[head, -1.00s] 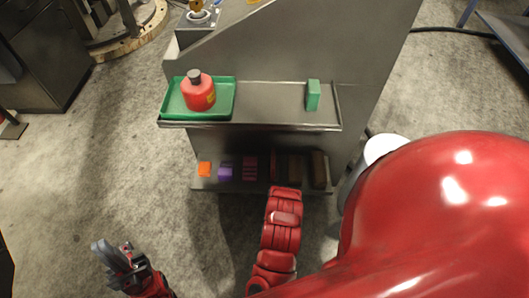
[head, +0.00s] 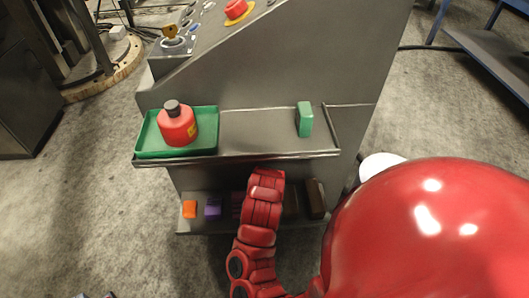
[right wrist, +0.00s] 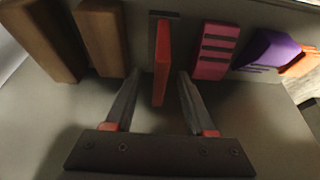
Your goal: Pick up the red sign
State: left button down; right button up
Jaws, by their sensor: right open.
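The red sign (right wrist: 162,62) is a thin upright red plate in the right wrist view, on the lower shelf with a dark grey piece behind its top. My right gripper (right wrist: 158,78) is open, with one finger on each side of the sign's near edge. Gaps show between the sign and both fingers. In the head view my right arm reaches to the lower shelf and hides the sign and gripper. Only dark tips of my left gripper (head: 97,295) show at the bottom edge of the head view; its opening is unclear.
A magenta block (right wrist: 212,50) stands beside the sign, with purple (right wrist: 266,50) and orange (head: 189,209) ones beyond. Brown blocks (right wrist: 100,38) stand on the other side. Above, the upper shelf (head: 255,143) holds a green tray (head: 148,150) with a red bottle (head: 177,127), and a green block (head: 304,119).

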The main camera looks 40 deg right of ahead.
jog(key=shift+w+d, duration=0.15)
jog(key=shift+w, duration=0.15)
jog(key=b+x, duration=0.1)
jog(key=x, duration=0.4)
jog(key=shift+w+d, duration=0.1)
jog(key=shift+w, duration=0.05)
grip_shut()
